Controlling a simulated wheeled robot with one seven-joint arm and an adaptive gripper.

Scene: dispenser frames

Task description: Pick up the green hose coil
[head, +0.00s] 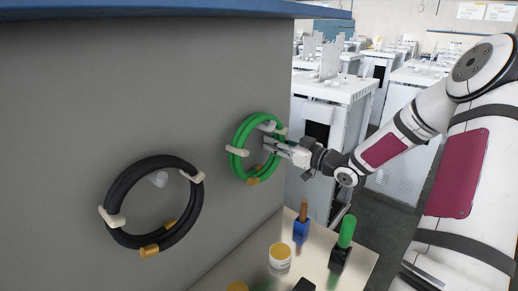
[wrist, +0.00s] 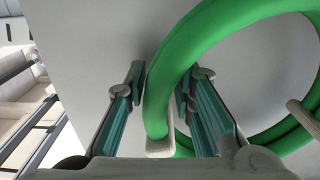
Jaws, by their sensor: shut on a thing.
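The green hose coil (head: 237,160) hangs on the grey wall panel, against pale hooks, with a brass fitting at its bottom. My gripper (head: 268,146) reaches it from the right and is at the coil's right side. In the wrist view the green hose coil (wrist: 172,75) passes between the two fingers of my gripper (wrist: 160,85). The fingers are on either side of the hose, and a pale hook (wrist: 160,147) shows just below. The exact finger contact is hard to see.
A black hose coil (head: 115,190) hangs on the same panel to the left. Below, a metal shelf (head: 325,265) carries a yellow-and-white tub (head: 280,256), a blue holder (head: 301,230) and a green-handled item (head: 347,231). White cabinets (head: 335,90) stand behind.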

